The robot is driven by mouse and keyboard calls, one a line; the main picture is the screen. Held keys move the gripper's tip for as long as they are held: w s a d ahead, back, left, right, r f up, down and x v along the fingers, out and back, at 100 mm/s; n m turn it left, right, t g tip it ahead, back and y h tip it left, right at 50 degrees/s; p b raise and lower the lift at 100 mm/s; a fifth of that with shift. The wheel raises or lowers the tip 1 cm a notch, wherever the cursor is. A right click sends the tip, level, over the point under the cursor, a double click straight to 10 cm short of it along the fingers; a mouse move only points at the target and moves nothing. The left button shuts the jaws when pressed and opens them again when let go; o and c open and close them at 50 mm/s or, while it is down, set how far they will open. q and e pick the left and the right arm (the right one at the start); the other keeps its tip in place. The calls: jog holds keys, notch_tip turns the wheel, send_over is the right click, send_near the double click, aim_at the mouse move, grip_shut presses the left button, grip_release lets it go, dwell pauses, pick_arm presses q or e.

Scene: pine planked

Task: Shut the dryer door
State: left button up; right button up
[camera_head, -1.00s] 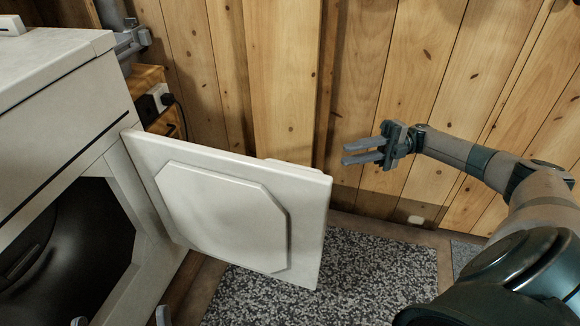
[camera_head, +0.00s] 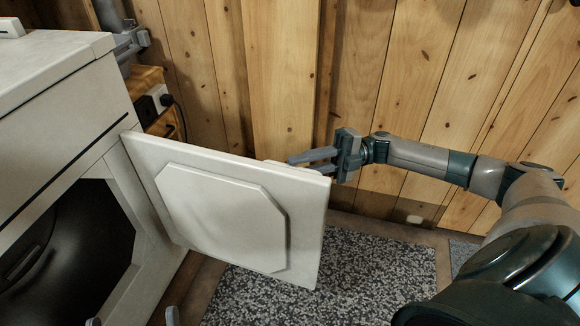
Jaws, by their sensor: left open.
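The dryer (camera_head: 62,115) is white and fills the left side of the head view. Its white square door (camera_head: 225,215) stands wide open, hinged at the dryer's front edge and reaching right. The dark drum opening (camera_head: 75,245) shows behind the front frame. My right gripper (camera_head: 298,158) is at the top far corner of the door, on its far side. Its fingers point left behind the upper edge; I cannot tell whether they touch it or how far apart they are. My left gripper (camera_head: 133,319) shows only two separated fingertips at the bottom edge, below the door and near the opening.
A pine plank wall (camera_head: 420,95) stands behind the door and my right arm. A socket with a black plug (camera_head: 160,97) and grey pipes (camera_head: 130,42) are behind the dryer. A speckled grey mat (camera_head: 385,275) lies on the floor under the door.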

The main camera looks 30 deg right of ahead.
jog(key=shift+w+a+r, duration=0.1)
jog(key=shift+a, duration=0.6)
jog(key=shift+w+a+r, duration=0.1)
jog(key=shift+a, duration=0.55)
grip_shut()
jog(key=shift+s, duration=0.1)
